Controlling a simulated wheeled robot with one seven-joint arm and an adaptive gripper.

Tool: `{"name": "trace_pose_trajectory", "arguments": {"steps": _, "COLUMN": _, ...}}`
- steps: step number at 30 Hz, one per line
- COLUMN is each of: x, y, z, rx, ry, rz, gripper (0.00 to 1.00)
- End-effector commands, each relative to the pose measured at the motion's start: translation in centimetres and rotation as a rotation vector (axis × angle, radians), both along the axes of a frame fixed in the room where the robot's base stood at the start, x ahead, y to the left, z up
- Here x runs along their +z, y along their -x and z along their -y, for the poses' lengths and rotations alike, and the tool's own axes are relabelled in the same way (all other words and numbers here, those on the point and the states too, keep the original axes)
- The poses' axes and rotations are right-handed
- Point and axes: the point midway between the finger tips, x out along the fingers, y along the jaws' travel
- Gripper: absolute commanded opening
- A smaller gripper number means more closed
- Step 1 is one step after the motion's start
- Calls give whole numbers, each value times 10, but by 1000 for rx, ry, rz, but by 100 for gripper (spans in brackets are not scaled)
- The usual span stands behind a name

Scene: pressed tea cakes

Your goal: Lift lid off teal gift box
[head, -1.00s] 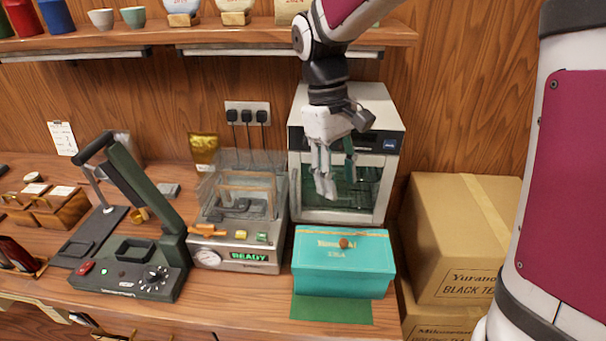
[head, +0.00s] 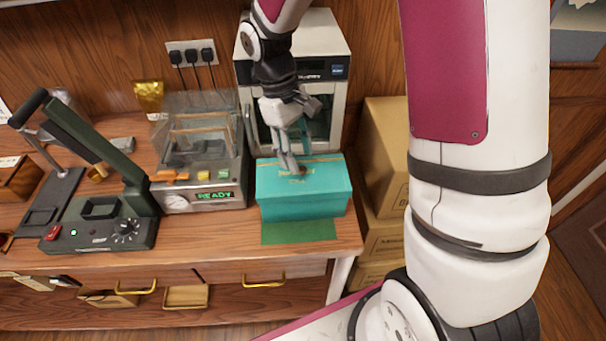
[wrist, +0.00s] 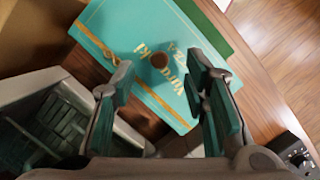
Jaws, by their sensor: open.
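The teal gift box (head: 303,201) sits shut near the counter's front edge, on a green mat (head: 299,231). Its teal lid (head: 334,171) has gold lettering, a gold band and a small round brown knob (wrist: 160,61). My gripper (head: 291,169) points down over the lid, with its fingertips close to the knob. In the wrist view my gripper (wrist: 163,75) is open and empty. The knob shows in the gap between the fingers, slightly beyond their tips. I cannot tell whether a fingertip touches the lid. The fingers partly hide the lid in the head view.
A white machine (head: 325,75) stands right behind the box. A press with a READY display (head: 214,195) is at its left, and a dark green lever device (head: 98,220) is farther left. Cardboard boxes (head: 385,160) stand at the right. Drawers are below the counter.

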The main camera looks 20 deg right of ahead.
Motion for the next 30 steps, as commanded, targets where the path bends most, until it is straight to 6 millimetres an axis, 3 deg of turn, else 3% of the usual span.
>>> {"name": "trace_pose_trajectory", "arguments": {"steps": 6, "x": -28, "y": 8, "z": 4, "rx": -1, "ry": -1, "rz": -3, "gripper": 41}}
{"name": "trace_pose_trajectory", "arguments": {"steps": 15, "x": -34, "y": 8, "z": 5, "rx": -1, "ry": -1, "rz": 0, "gripper": 41}}
{"name": "trace_pose_trajectory", "arguments": {"steps": 16, "x": -34, "y": 8, "z": 5, "rx": -1, "ry": -1, "rz": 0, "gripper": 39}}
{"name": "trace_pose_trajectory", "arguments": {"steps": 21, "x": -33, "y": 8, "z": 5, "rx": -1, "ry": -1, "rz": 0, "gripper": 0}}
{"name": "trace_pose_trajectory", "arguments": {"steps": 30, "x": -33, "y": 8, "z": 5, "rx": -1, "ry": -1, "rz": 0, "gripper": 0}}
